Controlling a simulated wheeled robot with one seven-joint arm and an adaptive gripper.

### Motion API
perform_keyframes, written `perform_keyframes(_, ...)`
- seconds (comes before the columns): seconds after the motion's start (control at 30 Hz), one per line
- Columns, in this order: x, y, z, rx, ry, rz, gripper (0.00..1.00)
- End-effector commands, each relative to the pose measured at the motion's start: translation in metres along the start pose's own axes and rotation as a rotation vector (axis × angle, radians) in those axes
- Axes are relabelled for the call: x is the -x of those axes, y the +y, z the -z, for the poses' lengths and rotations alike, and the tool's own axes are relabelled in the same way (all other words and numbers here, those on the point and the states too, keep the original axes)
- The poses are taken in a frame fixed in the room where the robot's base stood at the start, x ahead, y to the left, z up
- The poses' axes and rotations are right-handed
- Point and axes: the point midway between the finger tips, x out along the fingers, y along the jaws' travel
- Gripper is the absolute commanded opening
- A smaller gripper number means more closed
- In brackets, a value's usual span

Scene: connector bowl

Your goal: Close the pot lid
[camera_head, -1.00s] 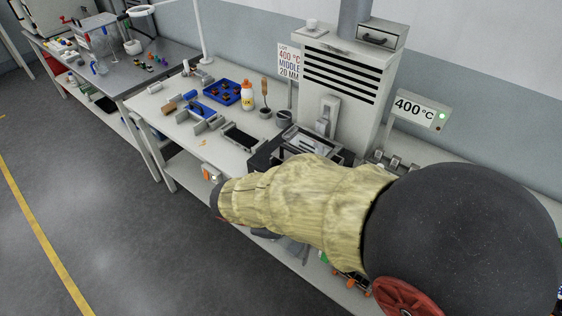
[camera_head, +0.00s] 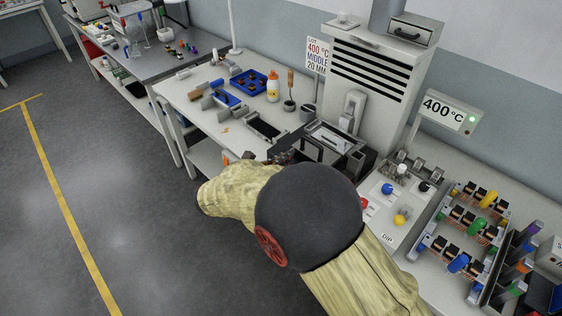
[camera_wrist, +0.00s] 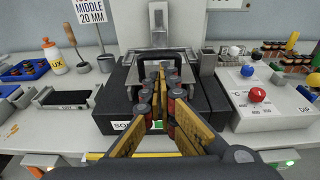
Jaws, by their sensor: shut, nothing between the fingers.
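The solder pot is a black box (camera_wrist: 205,101) in the middle of the wrist view, with a partly hidden label on its front. A black U-shaped handle (camera_wrist: 159,54) stands over its top; a grey plate with a dark frame (camera_head: 333,137) shows there in the head view. I cannot tell how far the lid is open. My gripper (camera_wrist: 163,70) is shut and empty, its fingertips over the pot close to the handle. Contact with the handle cannot be told. In the head view my arm hides part of the gripper and the pot's front.
Left of the pot are a black tray (camera_wrist: 66,97), a flux bottle (camera_wrist: 54,57) and a blue tray (camera_wrist: 24,70). On the right is a white panel with coloured knobs (camera_wrist: 255,110). A grey cabinet (camera_head: 367,75) stands behind.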

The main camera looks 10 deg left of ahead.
Motion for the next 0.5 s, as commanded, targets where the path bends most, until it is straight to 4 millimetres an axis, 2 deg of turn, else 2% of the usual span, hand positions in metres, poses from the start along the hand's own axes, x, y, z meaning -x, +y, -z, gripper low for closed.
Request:
perform_keyframes(0.1,-0.026,-0.001,0.003,-0.002,0.000,0.004,0.00)
perform_keyframes(0.3,-0.063,-0.001,0.003,-0.001,0.000,0.003,0.00)
perform_keyframes(0.5,-0.087,-0.001,0.002,-0.002,0.000,0.001,0.00)
